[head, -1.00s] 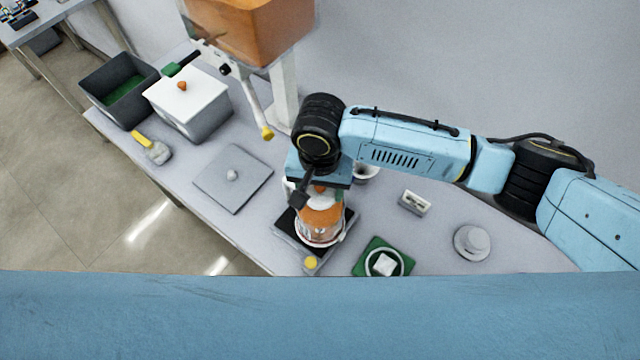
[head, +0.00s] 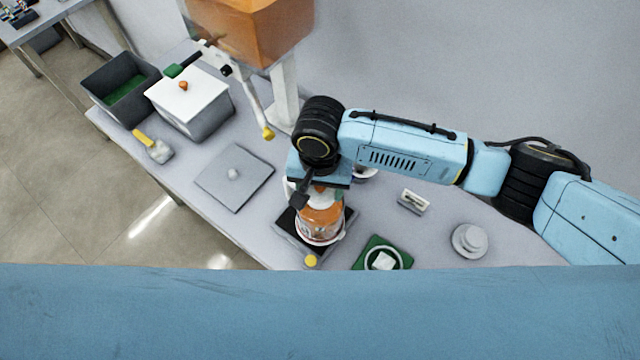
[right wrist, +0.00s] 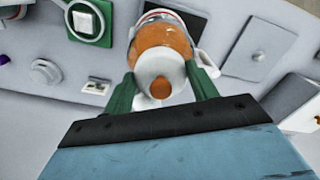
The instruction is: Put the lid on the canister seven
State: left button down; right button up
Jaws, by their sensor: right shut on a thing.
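A clear canister (head: 320,218) with orange contents stands on a black square base (head: 286,228); it also shows in the right wrist view (right wrist: 160,40). My right gripper (head: 319,193) is directly above the canister, pointing down. In the right wrist view its green fingers (right wrist: 162,88) are shut on the white lid (right wrist: 152,72) with an orange knob. The lid is over the canister's top; I cannot tell whether it touches or is seated. No number is readable on the canister. My left gripper is not in view.
Left are a grey lidded box (head: 190,110), an open grey bin (head: 95,92), a grey square plate (head: 215,178) and a yellow-handled tool (head: 158,151). Right are a green square piece (head: 400,256), a small grey block (head: 413,201) and a round grey knob (head: 470,241). An orange hopper (head: 250,30) stands behind.

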jog(key=o, duration=1.4)
notch_tip(320, 180, up, 2)
jog(key=p, duration=0.3)
jog(key=shift+r, duration=0.2)
jog(key=shift+r+p, duration=0.6)
jog(key=shift+r, duration=1.7)
grip_shut()
